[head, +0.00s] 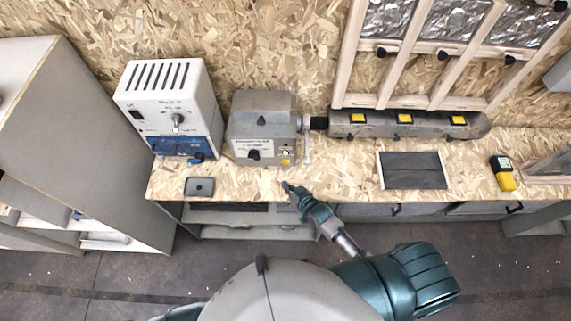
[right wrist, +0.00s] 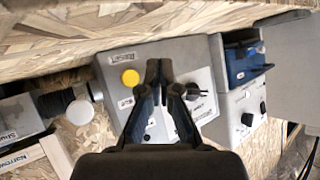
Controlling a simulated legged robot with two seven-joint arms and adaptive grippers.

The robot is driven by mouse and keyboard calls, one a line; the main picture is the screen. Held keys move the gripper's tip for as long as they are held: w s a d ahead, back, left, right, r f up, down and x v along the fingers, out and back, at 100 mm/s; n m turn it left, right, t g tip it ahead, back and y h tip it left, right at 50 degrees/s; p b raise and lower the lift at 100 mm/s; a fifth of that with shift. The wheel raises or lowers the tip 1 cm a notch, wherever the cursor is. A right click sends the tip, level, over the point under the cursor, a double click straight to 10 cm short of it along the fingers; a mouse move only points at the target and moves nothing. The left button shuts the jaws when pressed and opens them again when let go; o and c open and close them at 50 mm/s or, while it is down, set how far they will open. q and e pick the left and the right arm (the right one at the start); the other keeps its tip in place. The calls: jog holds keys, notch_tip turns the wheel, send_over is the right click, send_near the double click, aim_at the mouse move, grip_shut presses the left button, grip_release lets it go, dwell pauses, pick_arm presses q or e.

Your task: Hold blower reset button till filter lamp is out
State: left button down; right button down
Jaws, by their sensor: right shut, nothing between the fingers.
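The grey blower box (head: 262,122) stands on the bench against the wall. Its front panel carries a black knob (head: 253,154) and a round yellow button (head: 286,161) at the lower right. In the right wrist view the yellow button (right wrist: 130,78) and the knob (right wrist: 191,91) also show. My right gripper (head: 287,186) is shut and empty, in front of the box and below the button. In the right wrist view its fingertips (right wrist: 158,68) lie between button and knob, apart from the button. My left gripper is out of view.
A white and blue unit (head: 168,105) stands left of the box. A dark flat device (head: 199,187) lies on the bench in front. A grey bar with yellow squares (head: 409,124), a dark mat (head: 413,170) and a yellow meter (head: 503,174) are to the right.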

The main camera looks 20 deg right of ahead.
aim_at(286, 162)
jog(key=w+b, duration=0.1)
jog(key=w, duration=0.1)
jog(key=w+d+b, duration=0.1)
jog(key=w, duration=0.1)
jog(key=shift+w+d+f, duration=0.1)
jog(key=shift+w+d, duration=0.1)
jog(key=shift+w, duration=0.15)
jog(key=shift+w+d, duration=0.25)
jog(key=shift+w, duration=0.5)
jog(key=shift+w, duration=0.1)
dwell(0.5)
jog(key=shift+w+d+r, duration=0.1)
jog(key=shift+w+r, duration=0.1)
jog(key=shift+w, duration=0.05)
